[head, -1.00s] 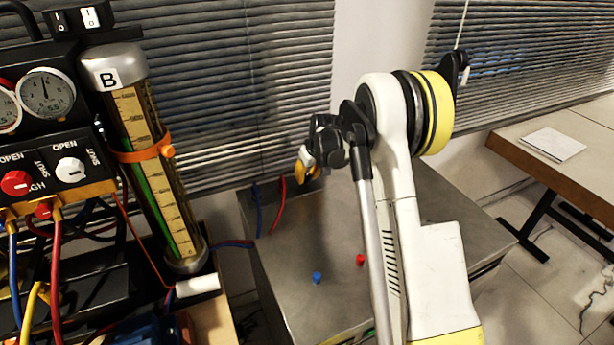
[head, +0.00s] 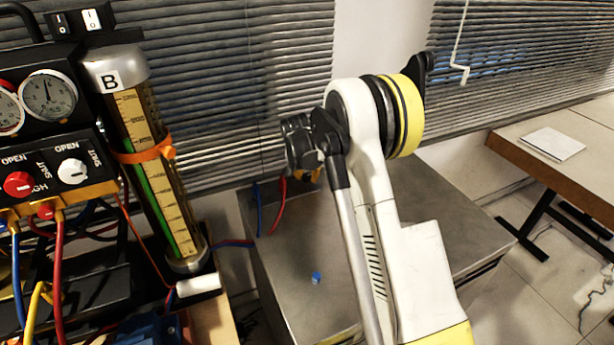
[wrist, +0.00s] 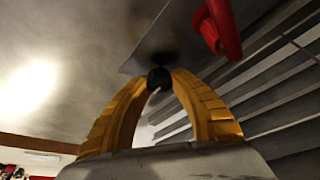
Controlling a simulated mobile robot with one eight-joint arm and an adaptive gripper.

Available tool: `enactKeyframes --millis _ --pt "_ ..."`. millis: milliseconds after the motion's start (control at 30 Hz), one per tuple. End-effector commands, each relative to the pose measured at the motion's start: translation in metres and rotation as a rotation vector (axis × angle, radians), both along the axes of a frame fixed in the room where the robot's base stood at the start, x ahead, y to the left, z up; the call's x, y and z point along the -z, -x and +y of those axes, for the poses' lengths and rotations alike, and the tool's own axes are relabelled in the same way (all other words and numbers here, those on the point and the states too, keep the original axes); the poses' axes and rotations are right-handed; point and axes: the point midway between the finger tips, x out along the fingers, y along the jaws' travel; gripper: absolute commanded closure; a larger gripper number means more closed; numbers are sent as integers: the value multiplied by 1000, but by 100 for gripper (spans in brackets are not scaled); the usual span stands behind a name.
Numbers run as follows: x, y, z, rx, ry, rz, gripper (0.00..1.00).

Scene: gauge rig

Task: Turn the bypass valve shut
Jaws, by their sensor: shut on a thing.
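The valve block (head: 100,188) stands at the left of the head view. It has a red knob (head: 18,184) and a white knob (head: 72,171), with OPEN and SHUT lettering beside them. I cannot tell which valve is the bypass valve. My gripper (wrist: 159,84) shows yellow fingers in the wrist view, their tips closed around a small, round, black thing (wrist: 158,76). I cannot tell what that thing belongs to. In the head view my gripper is mostly hidden behind my wrist, well to the right of the valve block.
A glass column marked B (head: 152,160) stands between the valve block and my arm. A metal bench (head: 285,265) carries a blue cap (head: 316,278). A wooden table (head: 555,165) stands at right.

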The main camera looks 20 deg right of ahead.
Motion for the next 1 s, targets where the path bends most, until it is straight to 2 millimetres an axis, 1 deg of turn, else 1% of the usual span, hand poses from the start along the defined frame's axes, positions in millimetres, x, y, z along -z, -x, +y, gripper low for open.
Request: enactKeyframes --millis 300,733,767,800,833,1000 --pt "1 0 0 79 0 1 100" --pt "1 0 0 87 -1 1 100" --pt "1 0 0 87 -1 1 66" --pt "1 0 0 87 -1 1 54" --pt "1 0 0 87 -1 1 48" --pt "0 0 0 87 -1 1 48"
